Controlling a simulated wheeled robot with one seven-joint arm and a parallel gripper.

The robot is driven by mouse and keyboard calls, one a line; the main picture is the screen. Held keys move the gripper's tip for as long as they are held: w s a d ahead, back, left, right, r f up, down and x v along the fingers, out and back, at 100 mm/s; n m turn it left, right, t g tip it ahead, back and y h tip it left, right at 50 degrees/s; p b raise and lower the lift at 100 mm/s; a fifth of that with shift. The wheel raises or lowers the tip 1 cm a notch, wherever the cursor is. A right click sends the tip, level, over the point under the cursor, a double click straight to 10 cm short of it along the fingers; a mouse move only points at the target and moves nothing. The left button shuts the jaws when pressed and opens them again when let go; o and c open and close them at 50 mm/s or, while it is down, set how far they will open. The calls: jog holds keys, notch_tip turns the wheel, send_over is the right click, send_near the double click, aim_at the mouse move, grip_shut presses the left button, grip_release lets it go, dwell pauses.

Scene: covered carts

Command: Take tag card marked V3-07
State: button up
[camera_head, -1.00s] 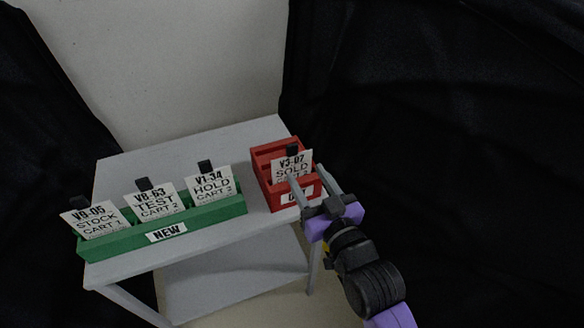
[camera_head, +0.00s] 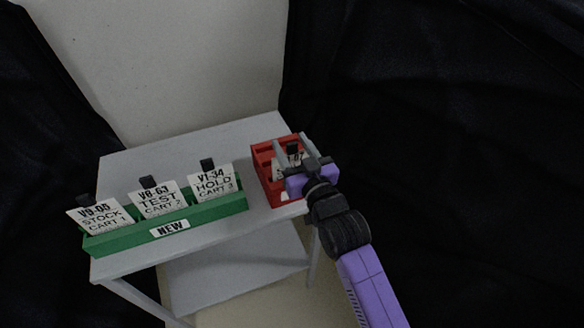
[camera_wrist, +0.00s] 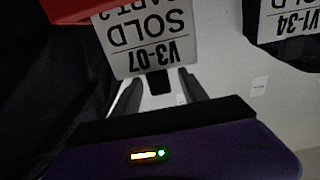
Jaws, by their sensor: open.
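The V3-07 tag card is white, reads SOLD and has a black tab on top. It stands in the red box (camera_head: 264,170) at the table's right; in the head view my gripper hides most of the card (camera_head: 278,168). In the wrist view the V3-07 card (camera_wrist: 148,40) appears upside down, its black tab pointing towards my gripper. My gripper (camera_head: 293,142) is open at the card's top. Its fingers also show in the wrist view (camera_wrist: 159,78), one on each side of the tab. I see no contact.
A green box (camera_head: 124,240) labelled NEW holds cards V9-05 (camera_head: 99,219), V8-63 (camera_head: 159,201) and V1-34 (camera_head: 212,182), left of the red box. Both stand on a grey cart (camera_head: 180,145). Black covers (camera_head: 440,130) hang on both sides. The cart top behind the boxes is clear.

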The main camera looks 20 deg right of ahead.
jog(key=shift+c, duration=0.2)
grip_shut()
